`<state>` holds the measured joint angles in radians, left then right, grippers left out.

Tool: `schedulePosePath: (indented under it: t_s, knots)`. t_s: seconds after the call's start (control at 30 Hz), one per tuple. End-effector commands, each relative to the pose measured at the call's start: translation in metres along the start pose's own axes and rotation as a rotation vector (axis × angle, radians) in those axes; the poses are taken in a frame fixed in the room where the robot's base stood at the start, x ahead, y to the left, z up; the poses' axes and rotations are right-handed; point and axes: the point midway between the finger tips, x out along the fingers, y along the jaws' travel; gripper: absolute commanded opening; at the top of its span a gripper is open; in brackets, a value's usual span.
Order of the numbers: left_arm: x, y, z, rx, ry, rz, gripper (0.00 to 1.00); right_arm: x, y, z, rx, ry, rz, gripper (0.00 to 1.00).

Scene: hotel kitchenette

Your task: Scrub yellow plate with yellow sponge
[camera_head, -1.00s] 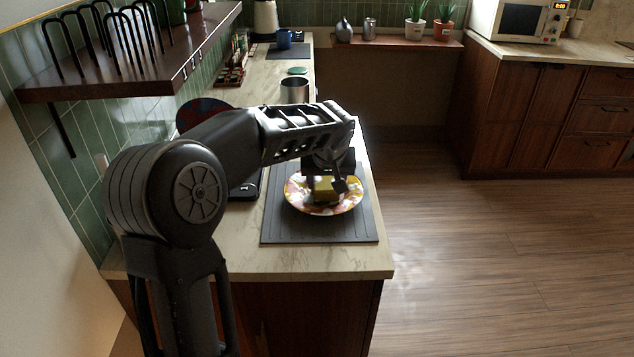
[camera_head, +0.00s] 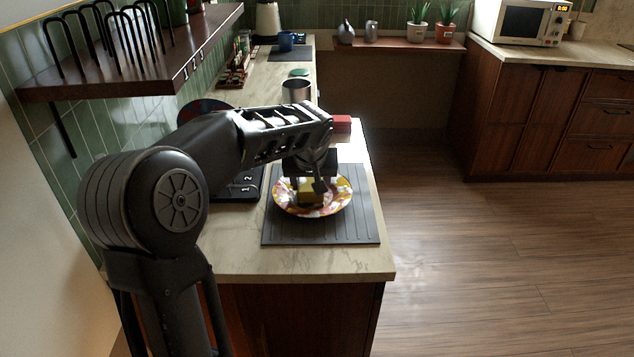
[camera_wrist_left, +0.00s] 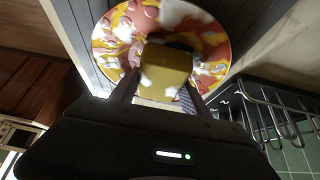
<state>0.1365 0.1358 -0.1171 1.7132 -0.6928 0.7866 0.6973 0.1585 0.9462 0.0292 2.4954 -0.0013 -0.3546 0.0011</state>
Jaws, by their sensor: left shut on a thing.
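The yellow plate (camera_head: 335,206) has a yellow, red and white pattern and lies on a dark grey mat (camera_head: 362,228) on the counter. It also shows in the left wrist view (camera_wrist_left: 215,42). My left gripper (camera_head: 308,190) is shut on the yellow sponge (camera_head: 311,198) and holds it over the middle of the plate. In the left wrist view the sponge (camera_wrist_left: 165,72) sits between the two fingers. It seems to touch the plate, but its underside is hidden. My right gripper is not in view.
A red block (camera_head: 342,124) and a metal pot (camera_head: 296,91) stand farther back on the counter. A black scale-like device (camera_head: 240,186) lies left of the mat. A wooden shelf (camera_head: 140,75) with black racks overhangs at the left. Open floor lies to the right.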

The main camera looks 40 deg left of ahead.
Motion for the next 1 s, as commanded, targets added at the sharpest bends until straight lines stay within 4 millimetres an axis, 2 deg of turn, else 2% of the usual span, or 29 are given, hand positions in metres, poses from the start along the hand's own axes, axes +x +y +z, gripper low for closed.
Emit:
schedulePosePath:
  t_s: [0.27,0.7,1.0]
  knots:
    - [0.000,0.002,-0.001,0.000,0.002,0.000,0.21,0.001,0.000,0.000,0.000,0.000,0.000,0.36]
    - [0.002,0.041,0.001,0.003,0.002,0.002,0.21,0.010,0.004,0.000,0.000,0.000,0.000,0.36]
    - [0.001,0.044,0.001,0.001,0.001,0.003,0.21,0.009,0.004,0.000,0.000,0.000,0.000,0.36]
